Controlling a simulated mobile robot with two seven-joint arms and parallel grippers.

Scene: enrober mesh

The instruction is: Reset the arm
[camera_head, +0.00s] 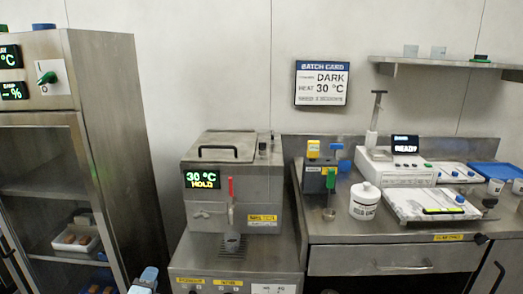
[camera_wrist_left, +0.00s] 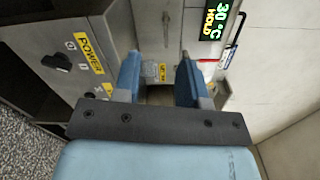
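My left gripper (camera_head: 146,280) shows as a small light-blue part at the bottom edge of the head view, left of the steel machine. In the left wrist view my left gripper (camera_wrist_left: 160,72) has its two blue fingers standing apart with nothing held between them. Beyond the fingers is a steel front with a yellow label. My right gripper is not seen in either view.
A steel machine (camera_head: 232,185) reading 30 °C HOLD stands in the middle. A glass-fronted cabinet (camera_head: 125,150) stands left. A steel bench (camera_head: 330,235) at right holds a white jar (camera_head: 364,203), a scale (camera_head: 398,170) and a white tray (camera_head: 405,208). A wall shelf (camera_head: 440,66) is above.

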